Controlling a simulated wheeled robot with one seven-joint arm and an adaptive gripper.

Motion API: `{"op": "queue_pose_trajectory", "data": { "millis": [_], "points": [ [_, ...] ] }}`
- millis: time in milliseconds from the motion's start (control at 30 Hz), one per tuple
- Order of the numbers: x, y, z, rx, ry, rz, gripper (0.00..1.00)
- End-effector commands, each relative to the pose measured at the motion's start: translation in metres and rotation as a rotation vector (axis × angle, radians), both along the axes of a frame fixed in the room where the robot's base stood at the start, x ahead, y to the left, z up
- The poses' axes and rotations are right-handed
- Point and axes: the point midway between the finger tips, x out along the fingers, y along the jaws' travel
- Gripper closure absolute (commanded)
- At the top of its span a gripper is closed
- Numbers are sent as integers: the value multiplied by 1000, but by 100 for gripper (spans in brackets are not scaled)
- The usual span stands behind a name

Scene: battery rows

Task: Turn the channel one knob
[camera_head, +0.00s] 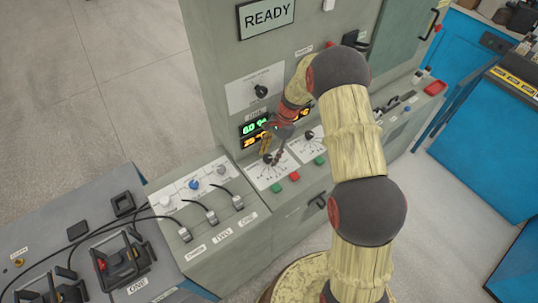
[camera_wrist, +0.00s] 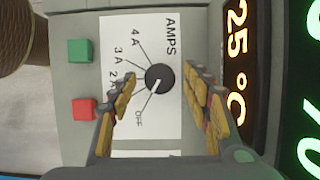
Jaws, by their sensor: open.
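A round black knob (camera_wrist: 160,78) sits on a white dial plate (camera_wrist: 143,30) marked AMPS, with OFF, 2 A, 3 A and 4 A. Its pale pointer mark appears turned toward OFF. My gripper (camera_wrist: 163,75) is open, with one finger on each side of the knob in the wrist view; I cannot tell whether either touches it. In the head view my gripper (camera_head: 273,146) is over the left dial plate (camera_head: 264,176) and partly covers its knob. A second dial knob (camera_head: 310,134) is to the right. No channel number is readable on the dial in the wrist view.
Beside the dial are a green button (camera_wrist: 80,50), a red button (camera_wrist: 83,108) and a lit display (camera_wrist: 237,60) reading 25 °C. Cabled plugs (camera_head: 211,217) stand left of the dials. The grey cabinet (camera_head: 215,60) rises behind my gripper.

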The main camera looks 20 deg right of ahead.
Motion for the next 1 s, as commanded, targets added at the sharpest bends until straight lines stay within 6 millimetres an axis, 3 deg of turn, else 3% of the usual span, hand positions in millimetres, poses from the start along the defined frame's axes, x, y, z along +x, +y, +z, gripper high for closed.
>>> {"op": "queue_pose_trajectory", "data": {
  "millis": [533, 733, 1000],
  "points": [
    [14, -36, 90, -1, -3, -1, 51],
    [15, -41, 104, 0, 0, 0, 51],
    [15, -42, 107, 0, 0, 0, 51]
  ]
}}
